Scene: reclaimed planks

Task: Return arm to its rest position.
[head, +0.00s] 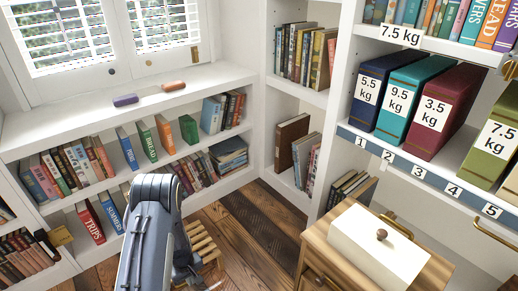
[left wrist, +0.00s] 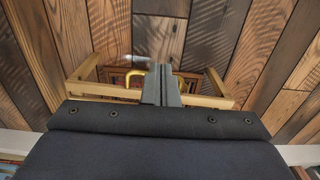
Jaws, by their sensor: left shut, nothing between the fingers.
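My left arm (head: 150,235) rises from the bottom of the head view, bent at the top, in front of the low bookshelf. Its gripper is low beside a slatted wooden piece, with the fingertips not clear there. In the left wrist view the left gripper (left wrist: 162,80) is shut and empty, pointing down over the plank floor (left wrist: 215,45) and a wooden frame (left wrist: 215,85). My right gripper is not in view.
Several numbered binders with weight labels, such as the teal one (head: 412,95), stand on the right shelf. Purple (head: 125,100) and orange (head: 173,86) items lie on the windowsill shelf. The plank floor (head: 260,225) between is open.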

